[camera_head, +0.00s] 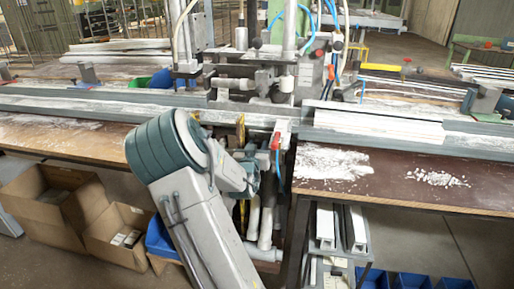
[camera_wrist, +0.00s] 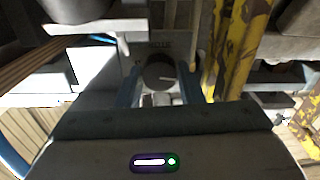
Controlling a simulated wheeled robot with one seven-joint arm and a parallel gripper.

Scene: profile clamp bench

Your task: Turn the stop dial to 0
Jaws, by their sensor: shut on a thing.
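The stop dial (camera_wrist: 158,72) is a dark round knob with a pale pointer line, set on a grey plate in the wrist view. The pointer line points to the right in that picture. Small lettering on the plate above the dial is too blurred to read. My gripper (camera_wrist: 159,88) has its two bluish fingers on either side of the dial and is shut on it. In the head view my arm reaches in under the machine at the middle of the bench, and the dial and fingertips are hidden there.
Yellow worn bars (camera_wrist: 238,50) stand close to the right of my gripper in the wrist view. In the head view, long pale profiles (camera_head: 380,125) lie on the bench. Cardboard boxes (camera_head: 50,205) stand at lower left, blue bins (camera_head: 412,281) at lower right.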

